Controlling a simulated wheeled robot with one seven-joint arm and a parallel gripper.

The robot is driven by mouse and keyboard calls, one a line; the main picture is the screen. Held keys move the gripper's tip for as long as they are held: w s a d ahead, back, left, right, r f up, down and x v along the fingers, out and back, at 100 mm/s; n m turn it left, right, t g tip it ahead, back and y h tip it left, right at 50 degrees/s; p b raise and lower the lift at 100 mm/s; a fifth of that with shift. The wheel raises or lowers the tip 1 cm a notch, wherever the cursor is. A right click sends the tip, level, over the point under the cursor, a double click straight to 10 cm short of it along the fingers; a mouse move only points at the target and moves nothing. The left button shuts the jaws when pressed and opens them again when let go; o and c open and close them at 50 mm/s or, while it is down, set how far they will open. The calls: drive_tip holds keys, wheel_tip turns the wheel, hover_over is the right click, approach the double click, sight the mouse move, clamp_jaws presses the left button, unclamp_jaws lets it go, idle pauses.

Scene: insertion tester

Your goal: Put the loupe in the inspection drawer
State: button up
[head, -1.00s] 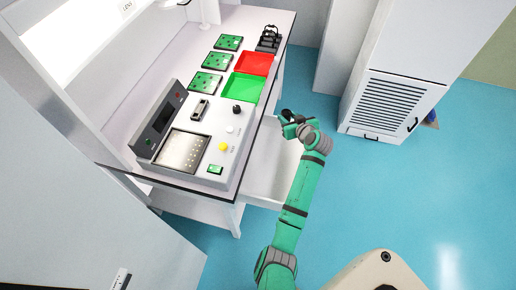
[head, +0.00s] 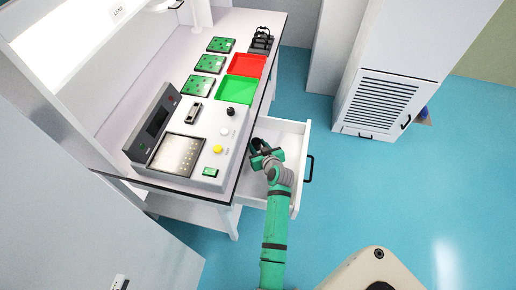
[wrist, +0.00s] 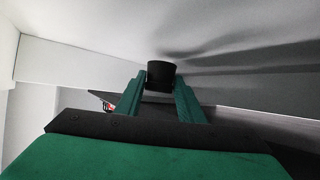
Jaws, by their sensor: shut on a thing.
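The inspection drawer (head: 301,165) is a white drawer pulled out from under the right side of the bench in the head view. My gripper (head: 261,147) is over the drawer's inside, near the bench edge. In the wrist view my gripper (wrist: 161,82) is shut on the loupe (wrist: 161,73), a short black cylinder between the green fingertips. White drawer surfaces lie around and beyond it. I cannot tell the height of the loupe above the drawer floor. My wrist hides part of the drawer.
On the bench stand a tester (head: 178,155) with a black knob, a green tray (head: 236,89), a red tray (head: 247,65) and several circuit boards. The bench edge runs close beside my gripper. A white cabinet (head: 385,104) stands at the right. The blue floor between is clear.

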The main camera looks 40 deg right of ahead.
drive_tip(key=shift+f, duration=1.05)
drive_tip(key=o, duration=1)
drive_tip(key=shift+o, duration=0.2)
